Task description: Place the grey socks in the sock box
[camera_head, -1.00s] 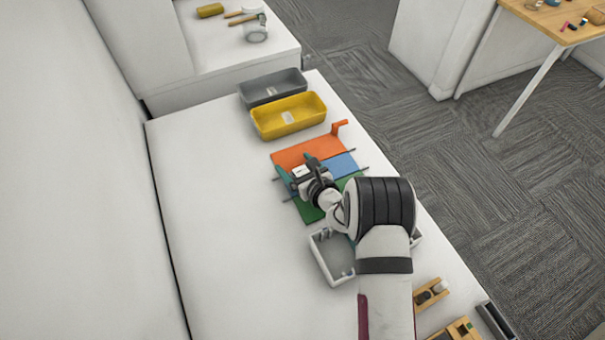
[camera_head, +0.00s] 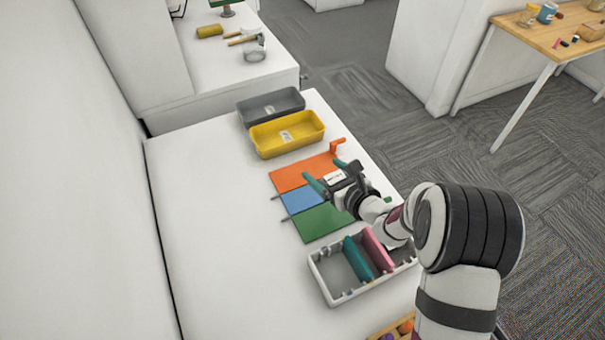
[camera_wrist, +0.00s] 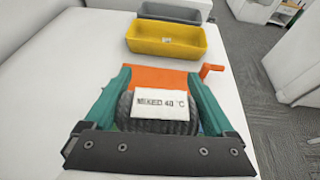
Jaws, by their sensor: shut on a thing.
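My gripper (camera_head: 323,170) has teal fingers shut on a dark grey knitted bundle, the grey socks (camera_wrist: 160,125), which carry a white label reading "MIXED 40 °C". In the head view it is over the right part of a folding board with orange (camera_head: 300,174), blue (camera_head: 305,203) and green (camera_head: 322,222) panels. The socks' height above the board is hard to judge. A yellow box (camera_head: 288,146) and a grey box (camera_head: 270,118) stand beyond the board, both seemingly empty. Their small labels are unreadable, so I cannot tell which is the sock box.
A white box (camera_head: 335,296) with teal and pink upright dividers stands nearer, below my arm. An orange handle (camera_head: 338,146) rises at the board's far right corner. The white table (camera_head: 215,235) is clear on the left. A wooden table (camera_head: 560,35) stands far right.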

